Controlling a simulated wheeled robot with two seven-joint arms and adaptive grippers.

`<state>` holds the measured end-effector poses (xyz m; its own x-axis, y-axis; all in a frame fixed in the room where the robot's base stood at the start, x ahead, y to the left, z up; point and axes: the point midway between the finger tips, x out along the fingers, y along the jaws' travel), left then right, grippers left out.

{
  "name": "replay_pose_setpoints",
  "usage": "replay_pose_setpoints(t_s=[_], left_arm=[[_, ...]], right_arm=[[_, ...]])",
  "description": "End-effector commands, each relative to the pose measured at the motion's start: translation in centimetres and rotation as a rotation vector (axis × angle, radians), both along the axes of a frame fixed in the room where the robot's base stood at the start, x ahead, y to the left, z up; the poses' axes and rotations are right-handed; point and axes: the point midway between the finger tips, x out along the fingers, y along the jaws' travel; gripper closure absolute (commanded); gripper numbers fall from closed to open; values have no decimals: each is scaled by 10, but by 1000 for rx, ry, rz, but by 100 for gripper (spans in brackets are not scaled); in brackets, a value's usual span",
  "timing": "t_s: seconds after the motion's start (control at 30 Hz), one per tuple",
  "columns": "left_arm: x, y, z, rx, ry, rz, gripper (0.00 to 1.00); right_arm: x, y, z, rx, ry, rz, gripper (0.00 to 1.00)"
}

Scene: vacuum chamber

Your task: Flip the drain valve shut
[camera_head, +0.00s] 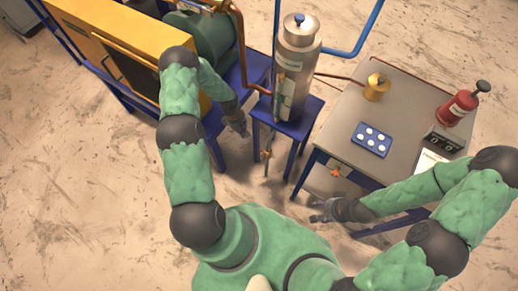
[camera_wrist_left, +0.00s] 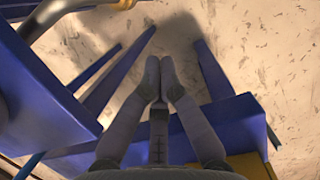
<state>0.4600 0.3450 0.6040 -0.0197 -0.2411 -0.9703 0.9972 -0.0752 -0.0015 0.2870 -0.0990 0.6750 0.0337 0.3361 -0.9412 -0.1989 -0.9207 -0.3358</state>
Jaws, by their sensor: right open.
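A small valve with an orange handle (camera_head: 266,154) sits on a thin pipe below the blue stand of the steel cylinder (camera_head: 297,62); it looks like the drain valve. Its exact handle angle is too small to tell. My left gripper (camera_head: 241,130) is left of this valve, beside the blue stand, apart from it. In the left wrist view its fingers (camera_wrist_left: 160,68) come together at the tips with nothing between them. My right gripper (camera_head: 317,211) is open and empty, low in front of the grey table, right of the valve.
The table bears a red canister (camera_head: 457,108), a blue plate with white discs (camera_head: 371,140) and a brass fitting (camera_head: 376,88). A yellow cabinet (camera_head: 110,40) stands left. Blue legs (camera_wrist_left: 120,80) surround my left gripper.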

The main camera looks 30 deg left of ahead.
Motion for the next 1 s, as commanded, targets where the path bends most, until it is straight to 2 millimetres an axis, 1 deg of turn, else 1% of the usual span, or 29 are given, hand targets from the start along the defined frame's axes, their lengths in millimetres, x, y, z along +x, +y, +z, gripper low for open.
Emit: replay_pose_setpoints(t_s=[0.23, 0.37, 0.47, 0.8, 0.9, 1.0], left_arm=[[0, -1, -2, -1, 0, -2, 100], [-1, -4, -12, -2, 1, -3, 100], [-2, -8, -26, -3, 2, -4, 100], [-3, -23, -88, -2, 1, -4, 100], [-3, -27, -104, -2, 0, -4, 100], [-3, -44, -98, -1, -2, -7, 100]], right_arm=[[0, 0, -1, 0, 0, 0, 48], [0, 0, -4, 0, 0, 0, 48], [0, 0, -9, 0, 0, 0, 48], [0, 0, -28, 0, 0, 0, 48], [0, 0, -33, 0, 0, 0, 48], [0, 0, -34, 0, 0, 0, 48]])
